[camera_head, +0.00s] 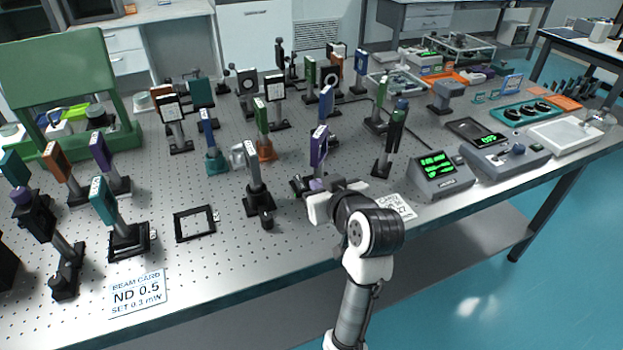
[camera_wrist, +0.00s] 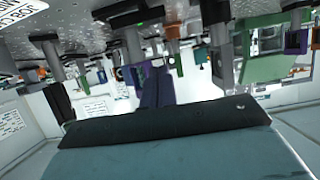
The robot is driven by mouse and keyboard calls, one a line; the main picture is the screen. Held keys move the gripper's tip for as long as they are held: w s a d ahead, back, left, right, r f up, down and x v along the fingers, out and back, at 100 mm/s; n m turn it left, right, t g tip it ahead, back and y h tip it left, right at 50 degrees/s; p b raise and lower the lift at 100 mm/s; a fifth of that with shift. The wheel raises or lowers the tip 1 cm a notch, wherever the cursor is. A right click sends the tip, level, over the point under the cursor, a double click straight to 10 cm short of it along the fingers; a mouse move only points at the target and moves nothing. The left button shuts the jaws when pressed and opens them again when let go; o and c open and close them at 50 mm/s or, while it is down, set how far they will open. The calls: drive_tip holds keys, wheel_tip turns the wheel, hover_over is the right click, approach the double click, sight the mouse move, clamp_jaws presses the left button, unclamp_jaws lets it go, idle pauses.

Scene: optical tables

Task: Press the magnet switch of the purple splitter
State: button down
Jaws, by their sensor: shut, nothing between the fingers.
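A purple splitter plate (camera_head: 318,145) stands upright on a post near the middle of the table in the head view. A black base sits under it, with a small purple part (camera_head: 316,184) low at its front. My gripper (camera_head: 317,203) is shut and empty, just in front of this base. The head view does not show clearly whether it touches the purple part. In the wrist view, which looks upside down, a dark purple upright shape (camera_wrist: 157,88) shows at the centre; I cannot tell whether it is the splitter. A magnet switch is not clearly distinguishable.
A dark post mount (camera_head: 257,195) stands left of my gripper, and a green-plated mount (camera_head: 390,145) stands to the right. A printed card (camera_head: 394,206) and a green-display box (camera_head: 440,176) lie further right. Another purple plate (camera_head: 101,152) stands far left. The table's front edge is close.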

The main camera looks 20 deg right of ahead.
drive_tip(key=shift+f+v, duration=0.15)
drive_tip(key=shift+v, duration=0.6)
drive_tip(key=shift+f+v, duration=0.15)
drive_tip(key=shift+v, duration=0.65)
drive_tip(key=shift+s, duration=0.1)
